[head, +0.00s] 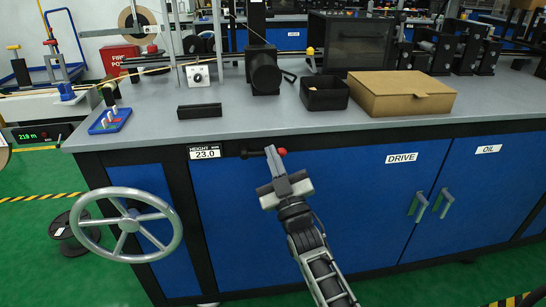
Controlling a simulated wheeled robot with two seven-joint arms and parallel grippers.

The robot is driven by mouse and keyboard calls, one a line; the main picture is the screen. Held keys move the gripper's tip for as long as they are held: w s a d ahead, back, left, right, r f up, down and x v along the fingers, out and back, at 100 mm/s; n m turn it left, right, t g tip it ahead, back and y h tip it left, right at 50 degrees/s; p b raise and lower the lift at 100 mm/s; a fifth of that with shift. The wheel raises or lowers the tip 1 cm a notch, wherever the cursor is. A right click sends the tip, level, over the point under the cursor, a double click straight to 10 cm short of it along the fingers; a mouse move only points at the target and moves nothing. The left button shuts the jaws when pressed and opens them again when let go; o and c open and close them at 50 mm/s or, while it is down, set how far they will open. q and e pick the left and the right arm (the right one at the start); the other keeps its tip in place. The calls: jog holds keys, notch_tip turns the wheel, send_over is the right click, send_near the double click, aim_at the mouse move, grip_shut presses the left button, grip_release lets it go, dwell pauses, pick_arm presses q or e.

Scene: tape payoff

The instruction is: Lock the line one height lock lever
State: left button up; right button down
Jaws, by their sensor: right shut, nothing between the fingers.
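The height lock lever (253,154) is a short black bar with a red knob (282,152) at its right end. It lies about level on the cabinet front, just under the worktop edge and right of the height display (205,153), which reads 23.0 mm. My right gripper (271,151) comes up from below. Its fingers are shut and empty, with the tips at the lever beside the red knob. They cover part of the bar, and I cannot tell whether they touch it. My left gripper is out of view.
A large grey handwheel (176,229) stands out at the left front. On the worktop (250,123) are a black block (199,111), a black tray (325,94) and a cardboard box (402,93).

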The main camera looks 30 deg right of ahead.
jog(key=shift+f, duration=0.1)
dwell(0.5)
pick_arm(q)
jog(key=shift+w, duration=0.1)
pick_arm(e)
jog(key=v, duration=0.7)
jog(key=shift+s, duration=0.2)
jog(key=shift+f, duration=0.15)
